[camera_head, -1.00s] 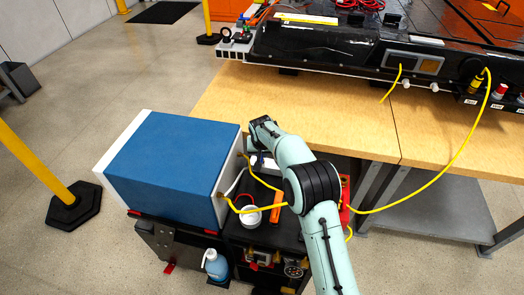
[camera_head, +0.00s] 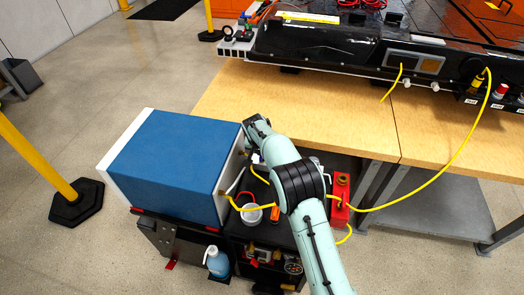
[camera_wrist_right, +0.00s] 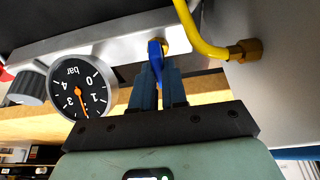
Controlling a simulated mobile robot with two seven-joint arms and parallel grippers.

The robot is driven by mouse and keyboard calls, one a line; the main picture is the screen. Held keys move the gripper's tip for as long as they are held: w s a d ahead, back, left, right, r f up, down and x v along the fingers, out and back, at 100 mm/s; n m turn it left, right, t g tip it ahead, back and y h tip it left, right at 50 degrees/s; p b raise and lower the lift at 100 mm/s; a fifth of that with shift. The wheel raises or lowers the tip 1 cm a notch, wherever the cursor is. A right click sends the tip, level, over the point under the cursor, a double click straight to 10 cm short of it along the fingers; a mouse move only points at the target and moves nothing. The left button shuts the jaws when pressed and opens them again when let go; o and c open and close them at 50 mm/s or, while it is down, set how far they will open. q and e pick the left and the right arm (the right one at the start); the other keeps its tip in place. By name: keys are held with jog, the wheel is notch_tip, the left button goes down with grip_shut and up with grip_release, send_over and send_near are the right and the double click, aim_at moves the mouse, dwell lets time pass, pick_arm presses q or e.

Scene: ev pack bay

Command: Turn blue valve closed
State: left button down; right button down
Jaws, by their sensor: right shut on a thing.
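The blue valve handle (camera_wrist_right: 156,52) shows in the right wrist view, in front of a brass fitting on a metal block. My right gripper (camera_wrist_right: 158,75) is shut on the handle, one finger on each side. In the head view my right arm reaches to the right side of a blue box (camera_head: 175,165), and the valve and the fingertips are hidden there behind the wrist. My left gripper is in neither view.
A pressure gauge (camera_wrist_right: 83,88) and a grey knob (camera_wrist_right: 28,88) sit left of the handle. A yellow hose (camera_wrist_right: 194,35) runs close on its right. In the head view, a red canister (camera_head: 340,200) stands beside my arm, and a wooden bench (camera_head: 300,110) lies behind.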

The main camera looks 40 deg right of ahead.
jog(key=c, duration=1.2)
grip_release()
jog(key=shift+o, duration=0.2)
jog(key=v, duration=1.3)
jog(key=shift+r+p, duration=0.15)
jog(key=shift+p, duration=0.15)
